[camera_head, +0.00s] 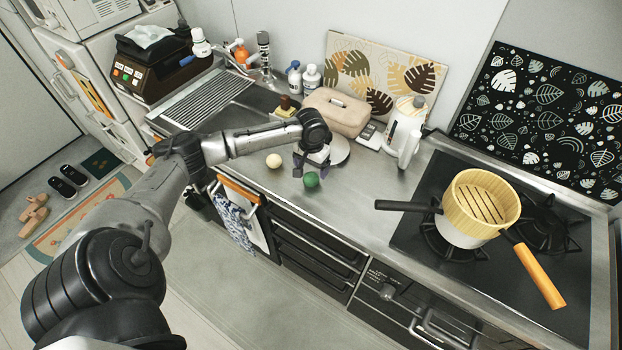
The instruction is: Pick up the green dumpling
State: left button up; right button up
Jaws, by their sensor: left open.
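The green dumpling (311,180) is a small round ball on the steel counter, near its front edge. A cream-coloured dumpling (273,161) lies to its left on the same counter. My left gripper (304,172) points down right beside the green dumpling, at its upper left in the picture. The gripper is open, with dark fingers. Whether a finger touches the dumpling I cannot tell. A pale round plate (341,150) is partly hidden behind the gripper and wrist. My right gripper is not in view.
A pot with a bamboo steamer (480,205) sits on the stove to the right. The counter (358,207) between dumpling and stove is clear. A towel (233,218) hangs below.

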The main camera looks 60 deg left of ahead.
aim_at(311, 175)
pick_arm(q)
jog(key=shift+a+f+p, duration=0.1)
jog(key=shift+f+p, duration=0.2)
jog(key=shift+f, duration=2.45)
jog(key=c, duration=1)
